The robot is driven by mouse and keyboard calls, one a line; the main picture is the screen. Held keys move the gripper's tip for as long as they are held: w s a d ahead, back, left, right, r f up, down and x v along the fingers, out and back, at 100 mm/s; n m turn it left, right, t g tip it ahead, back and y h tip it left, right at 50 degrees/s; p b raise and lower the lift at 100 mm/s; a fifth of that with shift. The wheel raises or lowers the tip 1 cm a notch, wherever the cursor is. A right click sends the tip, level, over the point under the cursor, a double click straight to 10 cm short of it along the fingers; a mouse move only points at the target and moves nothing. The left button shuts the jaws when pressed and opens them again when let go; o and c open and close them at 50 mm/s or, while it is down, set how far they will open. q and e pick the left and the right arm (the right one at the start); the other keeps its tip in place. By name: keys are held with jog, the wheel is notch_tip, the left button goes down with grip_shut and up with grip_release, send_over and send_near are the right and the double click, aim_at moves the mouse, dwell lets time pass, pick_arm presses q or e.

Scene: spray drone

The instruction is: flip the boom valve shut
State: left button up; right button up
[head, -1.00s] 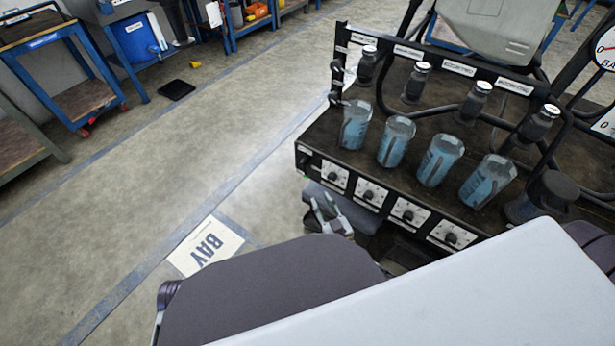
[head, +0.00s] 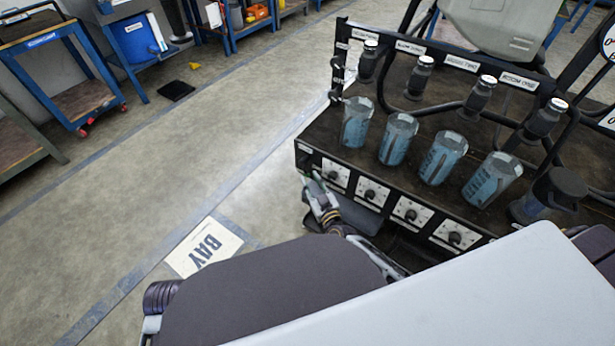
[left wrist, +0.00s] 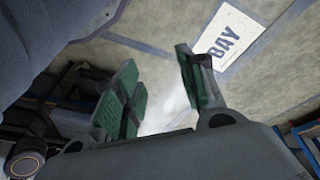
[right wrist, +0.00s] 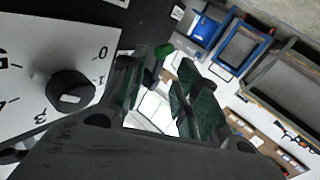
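The spray rig (head: 400,200) stands at right with a row of dial knobs on its front. My right gripper (head: 309,181) is at the rig's front left corner, its fingertips pointing up beside the panel. In the right wrist view its green-padded fingers (right wrist: 163,75) are apart. A black dial knob (right wrist: 70,90) is left of the fingers. My left gripper (left wrist: 158,85) is open and empty above the floor; the head view does not show it.
Several clear cups of blue liquid (head: 397,140) stand on the rig under nozzles (head: 420,78). A BAY floor sign (head: 205,247) lies left of the rig. Blue carts (head: 65,75) stand far left.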

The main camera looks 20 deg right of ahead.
aim_at(306, 172)
jog(key=shift+w+a+b, duration=0.15)
jog(key=shift+w+b, duration=0.15)
jog(key=shift+w, duration=0.95)
pick_arm(q)
jog(key=shift+w+d+r, duration=0.1)
jog(key=shift+r, duration=0.85)
pick_arm(e)
jog(key=shift+w, duration=0.6)
jog(key=c, duration=0.7)
pick_arm(q)
jog(key=shift+f, duration=0.35)
